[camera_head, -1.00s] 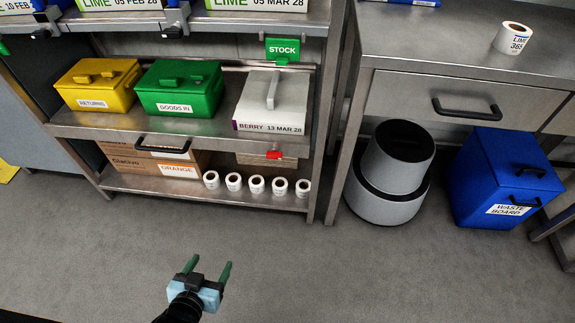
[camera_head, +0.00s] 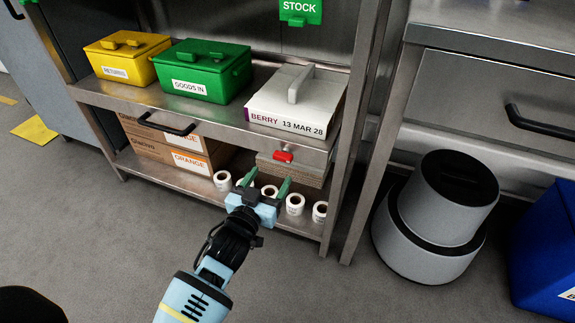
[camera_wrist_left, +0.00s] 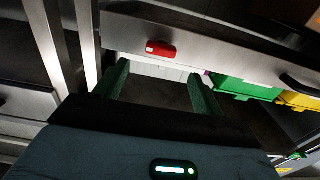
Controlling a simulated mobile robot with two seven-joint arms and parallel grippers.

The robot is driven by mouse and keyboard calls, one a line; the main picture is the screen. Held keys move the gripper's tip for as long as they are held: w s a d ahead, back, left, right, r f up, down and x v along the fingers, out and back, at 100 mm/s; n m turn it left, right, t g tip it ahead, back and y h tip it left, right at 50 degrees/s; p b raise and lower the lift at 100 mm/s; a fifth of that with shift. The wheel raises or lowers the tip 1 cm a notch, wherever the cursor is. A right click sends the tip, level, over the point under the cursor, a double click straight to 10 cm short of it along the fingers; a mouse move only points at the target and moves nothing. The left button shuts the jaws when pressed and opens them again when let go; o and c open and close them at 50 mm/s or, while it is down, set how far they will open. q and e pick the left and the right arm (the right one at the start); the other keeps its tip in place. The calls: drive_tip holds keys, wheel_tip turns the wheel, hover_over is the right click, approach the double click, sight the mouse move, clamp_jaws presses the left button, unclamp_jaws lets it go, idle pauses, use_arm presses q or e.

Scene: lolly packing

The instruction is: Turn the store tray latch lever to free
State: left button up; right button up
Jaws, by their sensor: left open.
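The red latch lever (camera_head: 284,156) sits on the front edge of the steel shelf, below the white box labelled BERRY 13 MAR 28 (camera_head: 298,100). It lies about level along the edge. In the left wrist view the red lever (camera_wrist_left: 160,49) shows just beyond the fingertips, between their lines. My left gripper (camera_head: 267,181) is open and empty, with green fingers pointing toward the shelf, a little below and in front of the lever in the head view. Its fingers (camera_wrist_left: 160,76) are apart in the wrist view and do not visibly touch the lever. My right gripper is not in view.
A black handle (camera_head: 166,124) sticks out of the shelf front, left of the lever. Yellow (camera_head: 130,62) and green (camera_head: 207,75) boxes stand on the shelf. Label rolls (camera_head: 295,204) and cardboard boxes (camera_head: 160,145) are below. A grey bin (camera_head: 430,220) stands right.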

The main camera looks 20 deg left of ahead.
sight(281, 159)
use_arm(q)
drive_tip(key=w+b, duration=0.2)
drive_tip(key=w, duration=0.3)
drive_tip(key=shift+w+f, duration=0.1)
drive_tip(key=shift+w, duration=0.3)
drive_tip(key=shift+w+b, duration=0.35)
drive_tip(key=shift+w, duration=0.6)
drive_tip(key=shift+c, duration=0.4)
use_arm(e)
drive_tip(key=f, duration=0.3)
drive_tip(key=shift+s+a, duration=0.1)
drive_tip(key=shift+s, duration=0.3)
